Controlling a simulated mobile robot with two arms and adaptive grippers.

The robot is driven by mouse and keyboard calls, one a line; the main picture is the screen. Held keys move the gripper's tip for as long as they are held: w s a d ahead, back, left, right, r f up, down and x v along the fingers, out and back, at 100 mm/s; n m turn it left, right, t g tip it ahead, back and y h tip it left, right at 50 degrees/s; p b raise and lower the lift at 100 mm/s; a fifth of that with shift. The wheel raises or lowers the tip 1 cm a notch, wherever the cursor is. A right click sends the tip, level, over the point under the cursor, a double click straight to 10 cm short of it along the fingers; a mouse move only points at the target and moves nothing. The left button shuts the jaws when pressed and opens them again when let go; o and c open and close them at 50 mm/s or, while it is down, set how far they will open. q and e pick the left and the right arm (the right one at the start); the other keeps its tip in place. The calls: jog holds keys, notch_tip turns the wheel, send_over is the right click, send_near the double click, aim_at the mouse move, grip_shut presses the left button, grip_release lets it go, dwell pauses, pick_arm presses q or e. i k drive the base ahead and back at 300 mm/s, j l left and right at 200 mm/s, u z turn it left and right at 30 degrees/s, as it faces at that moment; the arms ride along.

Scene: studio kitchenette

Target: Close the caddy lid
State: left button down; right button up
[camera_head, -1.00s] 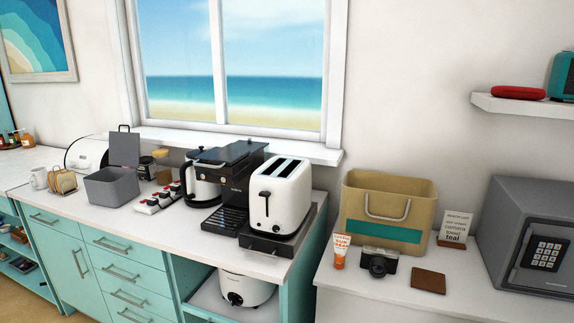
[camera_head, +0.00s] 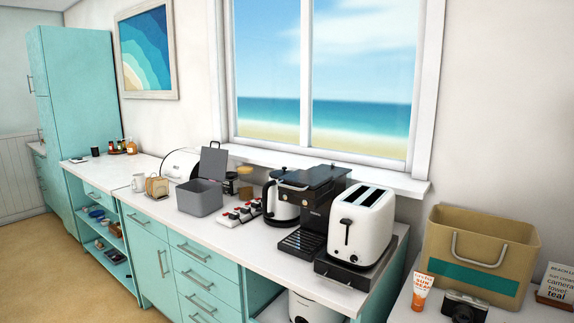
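The caddy is a grey open-topped box (camera_head: 199,199) on the white counter, left of the kettle. Its lid (camera_head: 213,160) stands upright at the back, so the caddy is open. A handle loop shows on the lid's top edge. What is inside the caddy is hidden by its front wall. Neither of my grippers shows in the head view.
Left of the caddy are a toast rack (camera_head: 157,187), a white mug (camera_head: 138,182) and a bread bin (camera_head: 181,164). Right of it are red-and-white items (camera_head: 240,213), a kettle (camera_head: 282,198), a coffee machine (camera_head: 314,208) and a toaster (camera_head: 362,224). Floor (camera_head: 65,265) is clear at left.

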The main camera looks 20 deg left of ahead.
aim_at(213, 160)
jog(key=i+j+u, duration=0.85)
